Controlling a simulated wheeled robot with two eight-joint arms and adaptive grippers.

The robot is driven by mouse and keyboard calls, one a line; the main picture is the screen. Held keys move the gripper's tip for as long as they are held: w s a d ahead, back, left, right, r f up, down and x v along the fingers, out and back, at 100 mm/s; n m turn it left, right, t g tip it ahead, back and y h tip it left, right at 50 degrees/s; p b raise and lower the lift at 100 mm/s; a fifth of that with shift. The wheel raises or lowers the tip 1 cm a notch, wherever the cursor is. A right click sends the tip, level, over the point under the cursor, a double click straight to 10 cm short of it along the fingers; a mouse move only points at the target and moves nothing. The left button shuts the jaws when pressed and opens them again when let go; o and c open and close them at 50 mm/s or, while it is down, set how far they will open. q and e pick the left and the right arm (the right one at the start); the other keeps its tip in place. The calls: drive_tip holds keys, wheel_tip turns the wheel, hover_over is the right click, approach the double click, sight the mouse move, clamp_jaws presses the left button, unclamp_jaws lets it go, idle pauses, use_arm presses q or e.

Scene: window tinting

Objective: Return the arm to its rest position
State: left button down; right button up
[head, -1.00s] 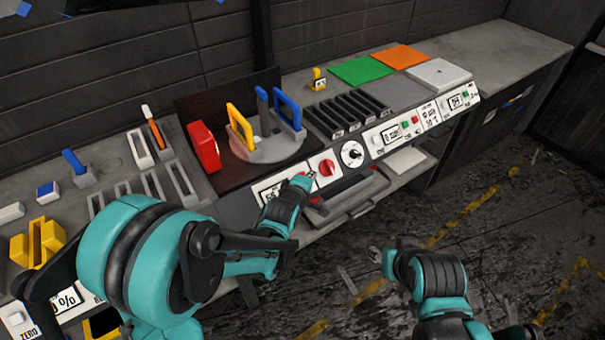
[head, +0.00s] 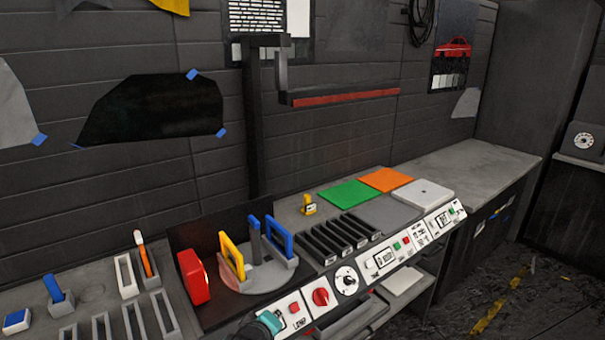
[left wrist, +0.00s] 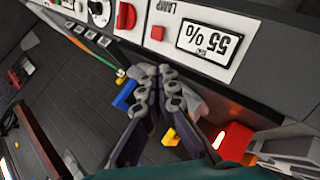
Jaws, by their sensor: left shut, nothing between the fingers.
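My left gripper (left wrist: 159,76) is in the middle of the left wrist view. Its fingers are together and hold nothing. Beyond the fingertips is the console front with a red lamp button (left wrist: 157,32), a red knob (left wrist: 126,17) and a display reading 55% (left wrist: 208,42); the fingers look apart from them. My right gripper is out of view.
A red block (head: 194,277) stands beside a round plate with yellow (head: 232,255) and blue (head: 279,241) frames. Green (head: 351,194) and orange (head: 386,180) sheets lie farther right.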

use_arm(q)
drive_tip(key=s+a+m+g+y, duration=0.1)
drive_tip(key=s+a+m, duration=0.3)
drive_tip(key=s, duration=0.6)
drive_tip(key=s+a+m+g+y, duration=0.1)
drive_tip(key=s+a+m, duration=0.4)
drive_tip(key=s, duration=0.5)
drive_tip(key=shift+a+g, duration=0.9)
